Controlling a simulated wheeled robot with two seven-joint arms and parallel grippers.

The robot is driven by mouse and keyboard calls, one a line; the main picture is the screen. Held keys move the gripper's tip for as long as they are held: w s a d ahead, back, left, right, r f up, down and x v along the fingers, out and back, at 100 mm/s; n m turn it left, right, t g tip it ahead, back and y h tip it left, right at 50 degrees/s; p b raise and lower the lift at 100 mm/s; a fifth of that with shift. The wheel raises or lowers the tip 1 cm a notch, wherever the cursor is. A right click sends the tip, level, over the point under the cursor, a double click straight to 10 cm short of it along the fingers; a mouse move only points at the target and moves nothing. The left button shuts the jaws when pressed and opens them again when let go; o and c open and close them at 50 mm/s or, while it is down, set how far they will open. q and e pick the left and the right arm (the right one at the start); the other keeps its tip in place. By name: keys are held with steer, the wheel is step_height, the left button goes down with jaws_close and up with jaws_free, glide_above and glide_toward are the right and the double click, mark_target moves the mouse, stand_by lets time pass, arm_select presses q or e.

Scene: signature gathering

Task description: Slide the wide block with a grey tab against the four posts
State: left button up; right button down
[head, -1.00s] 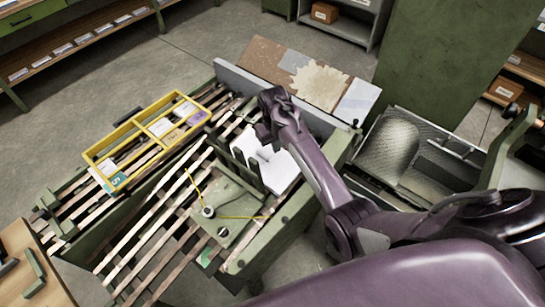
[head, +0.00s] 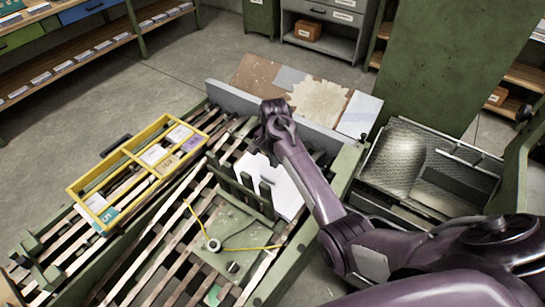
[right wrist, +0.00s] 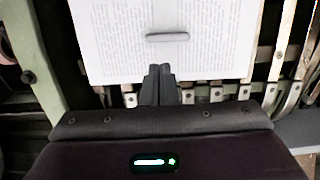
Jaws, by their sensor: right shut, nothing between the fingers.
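The wide block (head: 287,190) is a white slab like a stack of printed pages, lying on the slatted bed. In the right wrist view the block (right wrist: 120,45) shows printed text and a grey tab (right wrist: 167,37). The green posts (head: 245,180) stand at its lower-left side in the head view and partly cover it; I cannot tell whether they touch it. My right gripper (right wrist: 160,72) is shut and empty, its tips over the block's near edge, just short of the tab. In the head view its wrist (head: 275,115) hides the fingertips. My left gripper is not in view.
A yellow divided tray (head: 122,147) with cards sits on the slats at left. A green plate (head: 228,262) with a yellow cord (head: 250,248) lies nearer. A grey rail (head: 230,97) and a flat board (head: 262,75) lie behind. A mesh-lined bin (head: 465,180) stands at right.

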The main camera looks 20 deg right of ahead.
mark_target(270, 178)
step_height(270, 178, down, 6)
steer(key=shift+a+r, duration=0.1)
steer(key=shift+r, duration=0.1)
steer(key=shift+f, duration=0.45)
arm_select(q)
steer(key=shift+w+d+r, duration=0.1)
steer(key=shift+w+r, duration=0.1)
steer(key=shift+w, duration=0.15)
arm_select(e)
steer(key=p, duration=0.1)
steer(key=a+p, duration=0.1)
steer(key=shift+s+a+r+p, duration=0.25)
steer(key=shift+s+p, duration=0.05)
steer(key=shift+s, duration=0.1)
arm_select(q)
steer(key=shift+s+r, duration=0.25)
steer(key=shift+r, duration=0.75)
arm_select(e)
steer(key=shift+a+f, duration=0.1)
steer(key=shift+f, duration=0.1)
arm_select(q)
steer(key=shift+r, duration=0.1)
